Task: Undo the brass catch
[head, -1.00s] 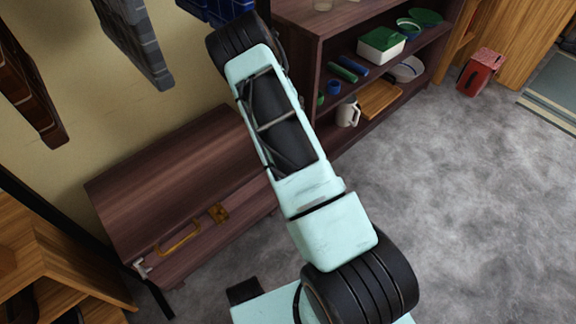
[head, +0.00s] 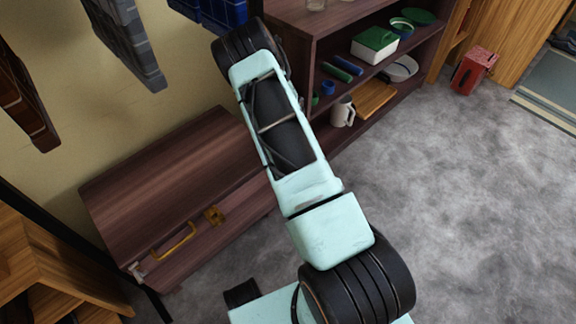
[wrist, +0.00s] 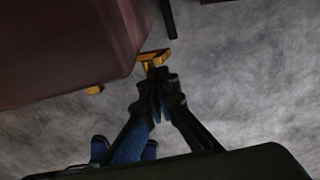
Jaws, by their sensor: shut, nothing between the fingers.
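A smaller yellow piece shows lower left. My gripper is hidden in the head view.
An open shelf (head: 300,70) with a mug (head: 343,112), a green-lidded box (head: 375,44) and other items stands right of the chest. A wooden cabinet (head: 50,255) is at the lower left. Grey crates (head: 130,40) are at the upper left.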

